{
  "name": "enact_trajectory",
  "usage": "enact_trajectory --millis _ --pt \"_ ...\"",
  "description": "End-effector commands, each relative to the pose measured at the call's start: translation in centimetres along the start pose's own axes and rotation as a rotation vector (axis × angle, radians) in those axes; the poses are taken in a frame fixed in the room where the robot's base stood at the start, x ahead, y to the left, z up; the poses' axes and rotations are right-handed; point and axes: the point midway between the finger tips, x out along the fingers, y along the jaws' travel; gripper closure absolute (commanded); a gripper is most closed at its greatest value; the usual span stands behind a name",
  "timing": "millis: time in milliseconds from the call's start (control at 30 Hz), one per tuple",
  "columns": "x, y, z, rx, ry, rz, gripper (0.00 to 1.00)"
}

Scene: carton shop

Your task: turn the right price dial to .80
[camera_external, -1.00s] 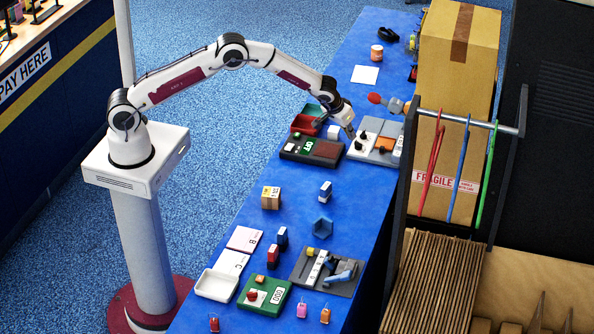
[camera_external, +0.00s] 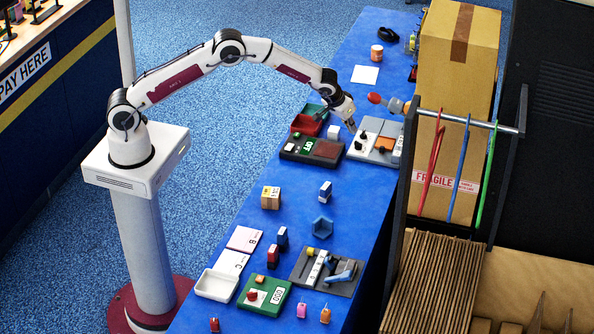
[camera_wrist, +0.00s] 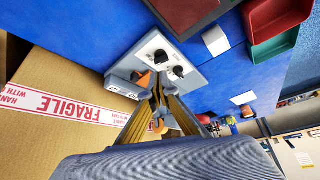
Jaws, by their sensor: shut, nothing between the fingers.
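A light grey panel with two black dials stands on the blue table, in the external view (camera_external: 388,128) and the wrist view (camera_wrist: 200,84). In the wrist view one black dial (camera_wrist: 161,57) sits left of the other black dial (camera_wrist: 178,71). Each is on a white face with small marks, too small to read. My gripper (camera_external: 351,131) is over the panel's left edge in the external view. In the wrist view my gripper (camera_wrist: 158,84) is shut and empty, its fingertips just below the dials in the picture. I cannot tell whether they touch a dial.
A dark board with a green number tile (camera_external: 308,146) lies left of the panel. Red (camera_external: 303,124) and green trays stand behind it. An orange block (camera_external: 384,144) is on the panel. A tall FRAGILE carton (camera_external: 455,75) and a hanging rack (camera_external: 465,118) stand close on the right.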

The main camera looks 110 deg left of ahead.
Motion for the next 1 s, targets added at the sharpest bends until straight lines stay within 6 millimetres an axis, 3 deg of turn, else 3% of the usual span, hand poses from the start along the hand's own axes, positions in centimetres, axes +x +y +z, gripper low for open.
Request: enact_trajectory --millis 467,1000 --pt "0.9 0.0 0.5 0.001 -0.002 -0.001 1.00" --pt "4.9 0.0 2.8 0.001 -0.002 0.000 1.00"
